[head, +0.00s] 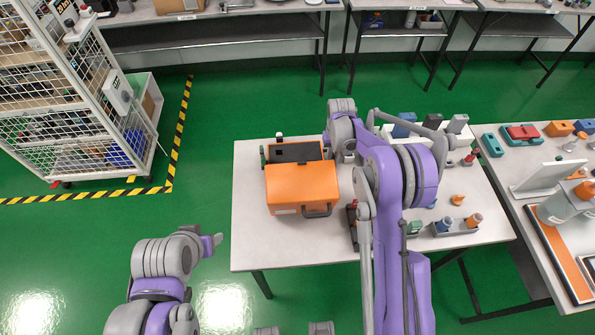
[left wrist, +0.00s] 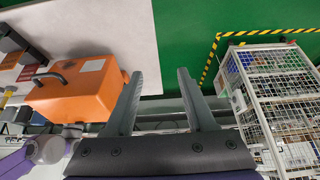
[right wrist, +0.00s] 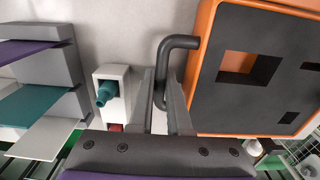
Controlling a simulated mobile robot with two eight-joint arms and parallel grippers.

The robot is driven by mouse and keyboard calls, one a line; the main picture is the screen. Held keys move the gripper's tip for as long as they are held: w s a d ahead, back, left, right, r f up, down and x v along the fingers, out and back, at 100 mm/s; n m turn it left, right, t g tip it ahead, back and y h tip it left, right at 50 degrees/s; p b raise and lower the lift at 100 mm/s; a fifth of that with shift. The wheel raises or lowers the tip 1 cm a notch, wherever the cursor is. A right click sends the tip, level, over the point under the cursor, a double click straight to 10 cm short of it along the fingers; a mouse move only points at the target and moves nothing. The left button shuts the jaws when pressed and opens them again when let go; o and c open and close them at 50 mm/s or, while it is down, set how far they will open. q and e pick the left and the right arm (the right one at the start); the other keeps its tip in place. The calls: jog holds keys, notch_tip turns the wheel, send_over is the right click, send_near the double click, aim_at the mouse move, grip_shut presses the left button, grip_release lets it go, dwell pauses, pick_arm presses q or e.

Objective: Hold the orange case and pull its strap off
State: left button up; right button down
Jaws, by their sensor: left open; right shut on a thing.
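The orange case (head: 302,187) sits on the light table, with a black handle (head: 318,211) at its front and a dark panel with cutouts (right wrist: 255,65) on its far part. My right gripper (right wrist: 164,92) is at the case's right side, shut on a black bent bar (right wrist: 178,42) that looks like the strap and still meets the case's edge. In the head view my right arm hides this grip. My left gripper (left wrist: 158,76) is open and empty, off the table's left edge and apart from the case (left wrist: 82,92).
Small testers and blocks stand right of the case, including a grey holder with bottles (head: 458,226). A side table (head: 505,172) holds more gear. A wire cage cart (head: 75,100) stands back left. The table's front left corner is clear.

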pick_arm(q)
jog(key=w+d+r+g, duration=0.1)
jog(key=w+r, duration=0.3)
jog(key=w, duration=0.3)
jog(key=g, duration=0.5)
send_over(263, 155)
jog(key=f, duration=0.5)
jog(key=shift+w+a, duration=0.3)
jog(key=shift+a, duration=0.05)
jog(key=shift+w+d+f, duration=0.15)
jog(key=shift+w+f, duration=0.05)
jog(key=shift+f, duration=0.6)
notch_tip(263, 155, down, 11)
jog(key=shift+r, duration=0.1)
grip_shut()
